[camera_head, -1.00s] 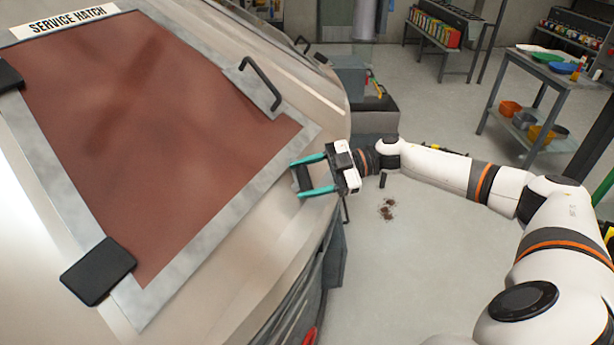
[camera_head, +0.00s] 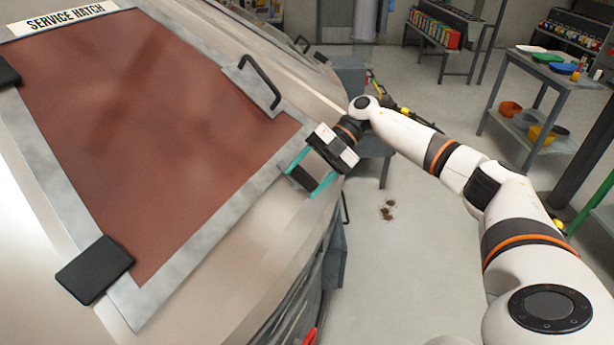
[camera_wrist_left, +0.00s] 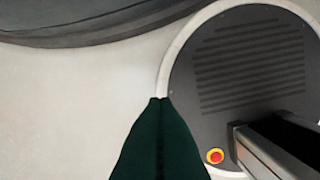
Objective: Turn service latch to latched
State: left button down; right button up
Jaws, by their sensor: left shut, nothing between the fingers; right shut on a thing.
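The service hatch (camera_head: 150,120) is a red-brown panel in a grey frame on the pale machine housing. A small dark grey block (camera_head: 303,178), which looks like the service latch, sits at the lower right edge of the hatch frame. My right gripper (camera_head: 302,184) has its teal fingers on either side of this block and is shut on it, tilted toward the lower left. The fingers and palm hide part of the block. My left gripper (camera_wrist_left: 160,102) shows only in the left wrist view, its dark green fingers together and empty.
A bar handle (camera_head: 262,84) stands on the hatch's upper right side, and a black hinge block (camera_head: 94,270) is at its lower left. Open floor lies right of the housing.

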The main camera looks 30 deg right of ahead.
dwell(0.5)
jog(key=o, duration=1)
jog(key=shift+d+r, duration=0.2)
jog(key=shift+d, duration=0.2)
jog(key=b+v, duration=0.3)
jog(key=v, duration=0.8)
jog(key=shift+r, duration=0.2)
jog(key=shift+w, duration=0.15)
